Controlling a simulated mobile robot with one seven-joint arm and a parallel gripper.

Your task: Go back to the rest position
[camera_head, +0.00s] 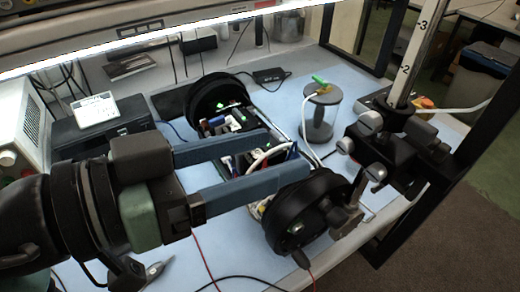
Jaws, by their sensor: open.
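My gripper (286,153) reaches in from the left with two long blue fingers spread apart. It is open, and I see nothing held between the fingers. The fingers pass over, or in front of, a long assembly of electronics and wires (222,122). This assembly runs between a black round end cap (220,92) at the back and another black end cap (287,228) at the front. The fingers hide part of its middle. I cannot tell whether the fingertips touch it.
A grey cylinder with a green valve (320,82) stands on the blue tabletop (352,82). A clamp stand (395,130) with an upright scale is close at right. A black box (100,132) is at left. Cables and pliers (152,272) lie in front.

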